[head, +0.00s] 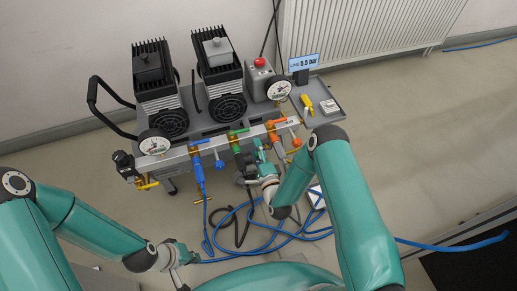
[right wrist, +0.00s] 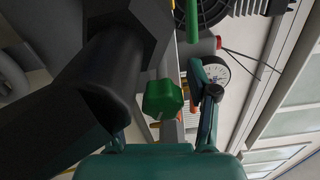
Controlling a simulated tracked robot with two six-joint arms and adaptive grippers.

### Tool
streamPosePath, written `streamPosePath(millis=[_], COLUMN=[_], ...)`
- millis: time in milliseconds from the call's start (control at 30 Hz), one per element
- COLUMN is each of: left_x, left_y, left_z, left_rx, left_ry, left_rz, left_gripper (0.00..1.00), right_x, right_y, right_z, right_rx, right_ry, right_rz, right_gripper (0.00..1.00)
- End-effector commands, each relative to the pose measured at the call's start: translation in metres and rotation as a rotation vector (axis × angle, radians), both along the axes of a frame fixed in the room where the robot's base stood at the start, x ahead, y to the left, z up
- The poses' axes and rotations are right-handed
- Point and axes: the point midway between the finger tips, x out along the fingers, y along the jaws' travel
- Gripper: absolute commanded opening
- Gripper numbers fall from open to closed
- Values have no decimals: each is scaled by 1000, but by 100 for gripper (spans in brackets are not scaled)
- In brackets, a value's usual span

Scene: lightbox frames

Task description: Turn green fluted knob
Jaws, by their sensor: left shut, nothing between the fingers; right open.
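The green fluted knob (right wrist: 162,99) shows in the right wrist view, just ahead of my right gripper (right wrist: 166,84). In that view the right finger stands to the right of the knob with a gap. The left finger is mostly hidden by a large black part, so I cannot tell how close it is. In the head view my right gripper (head: 257,160) is at the front of the compressor's manifold, and I cannot make out the knob clearly there. My left gripper (head: 188,256) is shut and empty, low in front, away from the compressor.
The compressor (head: 205,115) carries two gauges, a red button (head: 260,62) and blue, green and orange valves. A large black part (right wrist: 95,85) crowds the right wrist view's left side. Blue hose (head: 258,231) loops on the floor. A grey tray (head: 321,98) stands right of it.

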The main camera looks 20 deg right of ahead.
Motion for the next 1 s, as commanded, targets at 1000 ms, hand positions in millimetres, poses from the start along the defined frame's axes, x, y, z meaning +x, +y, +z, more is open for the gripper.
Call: streamPosePath(millis=[1000], left_x=[0], left_y=[0], left_z=[0], left_rx=[0], left_ry=[0], left_rz=[0], left_gripper=[0], right_x=[-74], right_y=[-3], right_z=[-2], right_rx=[0], right_ry=[1], right_rz=[-2], right_gripper=[59])
